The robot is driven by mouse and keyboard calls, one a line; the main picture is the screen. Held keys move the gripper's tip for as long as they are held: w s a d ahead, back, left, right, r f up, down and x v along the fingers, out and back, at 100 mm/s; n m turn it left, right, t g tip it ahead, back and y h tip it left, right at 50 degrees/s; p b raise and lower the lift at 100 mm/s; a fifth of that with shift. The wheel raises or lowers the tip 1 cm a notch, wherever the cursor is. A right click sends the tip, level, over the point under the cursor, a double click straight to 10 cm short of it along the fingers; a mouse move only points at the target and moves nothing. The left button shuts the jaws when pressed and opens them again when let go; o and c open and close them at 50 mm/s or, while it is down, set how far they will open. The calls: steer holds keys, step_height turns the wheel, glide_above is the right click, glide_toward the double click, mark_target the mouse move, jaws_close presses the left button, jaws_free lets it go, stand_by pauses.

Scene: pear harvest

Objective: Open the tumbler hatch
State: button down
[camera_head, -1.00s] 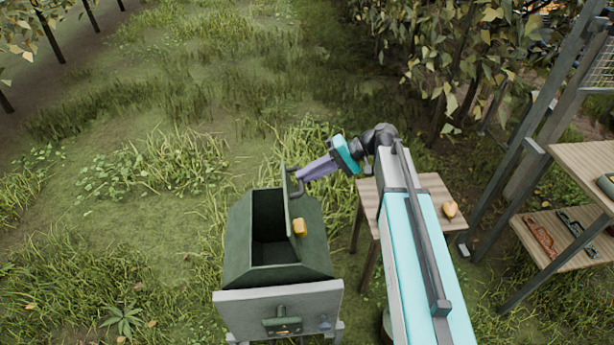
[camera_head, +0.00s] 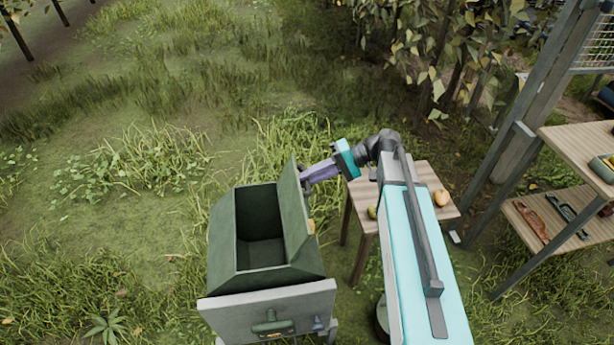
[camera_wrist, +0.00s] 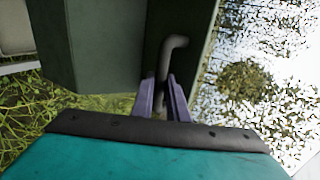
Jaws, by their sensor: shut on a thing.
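The tumbler (camera_head: 240,285) is a dark green box on a grey stand. Its top opening shows a dark, empty-looking inside. The hatch (camera_head: 292,215) is a green panel at the right side of the opening, swung up and away from it. My gripper (camera_head: 306,180) is at the hatch's far right edge, on its outer side. In the wrist view my gripper (camera_wrist: 164,105) is shut on the hatch's grey bent handle (camera_wrist: 172,52). A yellow latch piece (camera_head: 311,227) shows partly behind the hatch.
A small wooden table (camera_head: 425,180) with a yellow-orange fruit (camera_head: 441,197) and a greenish fruit (camera_head: 372,211) stands right of the tumbler, partly behind my arm. Shelves (camera_head: 560,215) with tools stand at far right. Grass on the left is open.

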steer(key=shift+w+d+f, duration=0.15)
steer(key=c, duration=1.7)
jaws_free()
steer(key=shift+c, duration=0.2)
steer(key=p+v, duration=0.2)
steer(key=v, duration=0.5)
steer(key=shift+d, duration=0.1)
